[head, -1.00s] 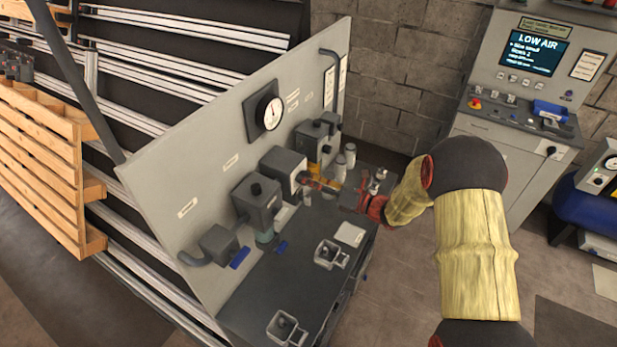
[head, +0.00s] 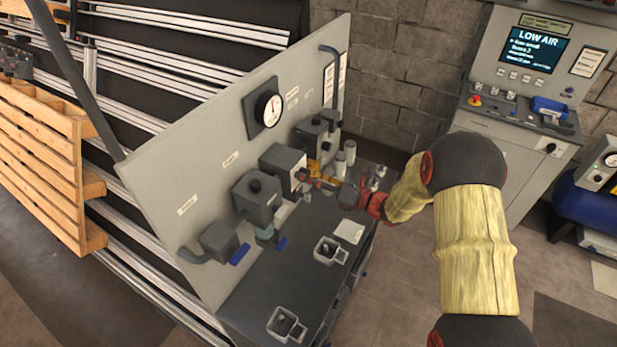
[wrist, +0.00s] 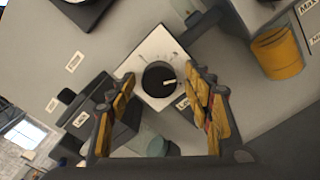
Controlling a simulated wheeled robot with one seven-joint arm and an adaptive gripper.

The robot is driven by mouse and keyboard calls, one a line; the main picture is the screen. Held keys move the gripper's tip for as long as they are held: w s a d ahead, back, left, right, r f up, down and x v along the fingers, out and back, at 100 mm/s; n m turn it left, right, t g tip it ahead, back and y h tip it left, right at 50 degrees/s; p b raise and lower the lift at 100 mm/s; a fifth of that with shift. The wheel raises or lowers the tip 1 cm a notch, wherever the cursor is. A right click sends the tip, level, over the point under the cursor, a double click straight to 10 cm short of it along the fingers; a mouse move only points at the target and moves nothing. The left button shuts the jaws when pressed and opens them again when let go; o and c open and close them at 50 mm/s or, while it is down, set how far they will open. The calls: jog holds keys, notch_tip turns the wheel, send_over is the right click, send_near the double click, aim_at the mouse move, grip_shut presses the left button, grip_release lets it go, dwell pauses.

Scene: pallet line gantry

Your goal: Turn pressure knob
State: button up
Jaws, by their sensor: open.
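The pressure knob (wrist: 160,79) is a round black knob with a pale pointer mark, on a white scale plate (wrist: 148,46). In the wrist view my gripper (wrist: 160,84) is open, with one yellow-padded finger on each side of the knob. Gaps show between the fingers and the knob; contact is not visible. In the head view my gripper (head: 320,182) is at the front of the grey regulator box (head: 280,160) on the slanted panel, and it hides the knob there. A round white pressure gauge (head: 268,108) sits on the panel above the box.
Other grey valve units (head: 257,198) with blue levers flank the regulator box. A yellow cylinder (wrist: 279,55) is close by in the wrist view. Square metal holders (head: 330,250) stand on the dark bench (head: 270,275). A console screen (head: 537,50) reads LOW AIR.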

jog(key=shift+d, duration=0.1)
jog(key=v, duration=1.1)
jog(key=shift+s+d, duration=0.25)
jog(key=shift+d, duration=0.05)
